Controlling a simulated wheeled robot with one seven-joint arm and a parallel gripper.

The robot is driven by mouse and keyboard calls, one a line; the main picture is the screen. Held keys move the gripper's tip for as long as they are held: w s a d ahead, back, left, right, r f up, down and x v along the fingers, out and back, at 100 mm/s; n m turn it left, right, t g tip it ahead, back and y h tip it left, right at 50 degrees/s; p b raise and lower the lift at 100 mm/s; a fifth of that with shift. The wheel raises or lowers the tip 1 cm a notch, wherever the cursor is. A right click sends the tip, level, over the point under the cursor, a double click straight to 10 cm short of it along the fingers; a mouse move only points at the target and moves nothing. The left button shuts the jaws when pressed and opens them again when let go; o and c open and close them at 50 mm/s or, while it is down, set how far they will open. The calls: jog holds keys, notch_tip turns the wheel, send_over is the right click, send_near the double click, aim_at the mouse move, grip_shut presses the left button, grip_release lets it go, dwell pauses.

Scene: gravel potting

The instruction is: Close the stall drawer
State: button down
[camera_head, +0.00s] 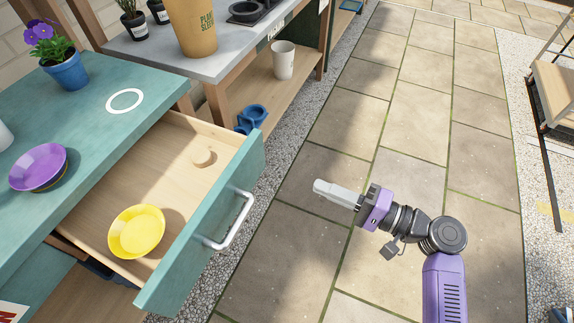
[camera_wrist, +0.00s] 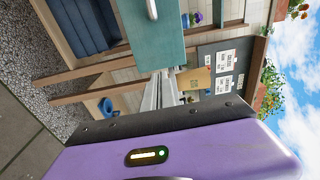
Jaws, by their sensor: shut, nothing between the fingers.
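The stall drawer (camera_head: 178,149) is pulled well out from under the teal counter. Its teal front (camera_head: 190,240) carries a silver bar handle (camera_head: 238,222). A yellow saucer (camera_head: 137,228) and a small round wooden piece (camera_head: 203,157) lie inside the drawer. My gripper (camera_head: 318,187) is shut and empty, to the right of the drawer front and apart from the handle, pointing left toward it. In the wrist view the drawer front (camera_wrist: 155,45) shows sideways beyond my shut fingers (camera_wrist: 160,92), with part of the handle at the top edge.
The teal counter (camera_head: 85,85) holds a purple saucer (camera_head: 38,168) and a blue flowerpot (camera_head: 67,72). A blue object (camera_head: 251,117) sits on the low shelf behind the drawer. Open paving (camera_head: 400,120) lies right of the stall. A wooden bench-like stand (camera_head: 555,90) is far right.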

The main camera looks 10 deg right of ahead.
aim_at(176, 142)
jog(key=shift+n+g+y, duration=0.3)
jog(key=shift+y, duration=0.1)
jog(key=x, duration=0.9)
jog(key=s+a+x, duration=0.1)
jog(key=x, duration=0.4)
jog(key=shift+r, duration=0.15)
jog(key=b+x, duration=0.8)
jog(key=x, duration=1.5)
jog(key=shift+w+a+b, duration=0.2)
jog(key=shift+b, duration=0.15)
jog(key=shift+w+a, duration=0.3)
jog(key=shift+a, duration=0.1)
jog(key=shift+w+a+r, duration=0.1)
jog(key=shift+r, duration=0.15)
jog(key=shift+a, duration=0.1)
